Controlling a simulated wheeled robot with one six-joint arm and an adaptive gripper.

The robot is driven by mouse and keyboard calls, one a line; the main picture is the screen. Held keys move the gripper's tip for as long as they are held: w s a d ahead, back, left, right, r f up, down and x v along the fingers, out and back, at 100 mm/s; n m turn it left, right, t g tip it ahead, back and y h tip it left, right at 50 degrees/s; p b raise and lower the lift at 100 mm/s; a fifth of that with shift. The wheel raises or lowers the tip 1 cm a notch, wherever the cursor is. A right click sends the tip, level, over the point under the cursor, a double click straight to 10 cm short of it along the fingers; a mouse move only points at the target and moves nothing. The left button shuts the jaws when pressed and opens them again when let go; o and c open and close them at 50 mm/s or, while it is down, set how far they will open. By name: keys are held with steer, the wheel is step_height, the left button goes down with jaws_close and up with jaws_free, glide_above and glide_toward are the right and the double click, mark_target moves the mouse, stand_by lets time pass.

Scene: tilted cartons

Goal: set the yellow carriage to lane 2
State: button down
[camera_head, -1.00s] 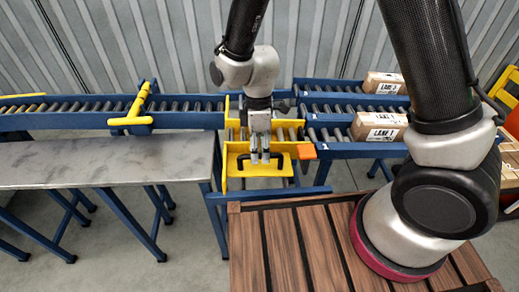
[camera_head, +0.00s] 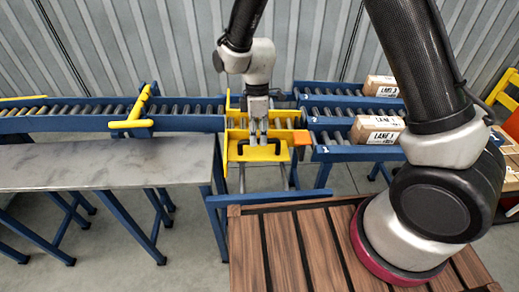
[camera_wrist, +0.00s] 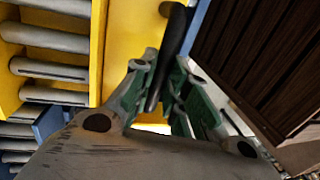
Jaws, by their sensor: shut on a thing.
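The yellow carriage (camera_head: 238,152) stands in the gap between the feed conveyor on the left and the lanes on the right. It has rollers on top, a black handle on its front plate, and an orange pointer (camera_head: 300,138) on its right side. My gripper (camera_head: 257,143) reaches down at the front plate and is shut on the black handle. In the wrist view the fingers (camera_wrist: 165,95) close around the dark handle bar (camera_wrist: 173,45), beside the yellow plate (camera_wrist: 130,30). The orange pointer is level with the near end of the nearest lane. Lane numbers are too small to read surely.
Three blue roller lanes lie to the right; a carton (camera_head: 381,86) sits on the back one and another (camera_head: 376,130) on the nearest. The feed conveyor (camera_head: 60,120) has a yellow stop bar (camera_head: 137,112). A grey table (camera_head: 105,165) and slatted wooden deck (camera_head: 290,245) are in front.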

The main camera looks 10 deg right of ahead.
steer(key=w, duration=0.8)
steer(key=shift+d, duration=0.1)
steer(key=c, duration=1.4)
jaws_free()
steer(key=shift+s, duration=0.1)
steer(key=r, duration=0.4)
steer(key=w+r, duration=0.1)
steer(key=r, duration=0.3)
steer(key=w+r, duration=0.1)
steer(key=r, duration=0.2)
steer(key=shift+w+r, duration=0.15)
steer(key=shift+r, duration=0.25)
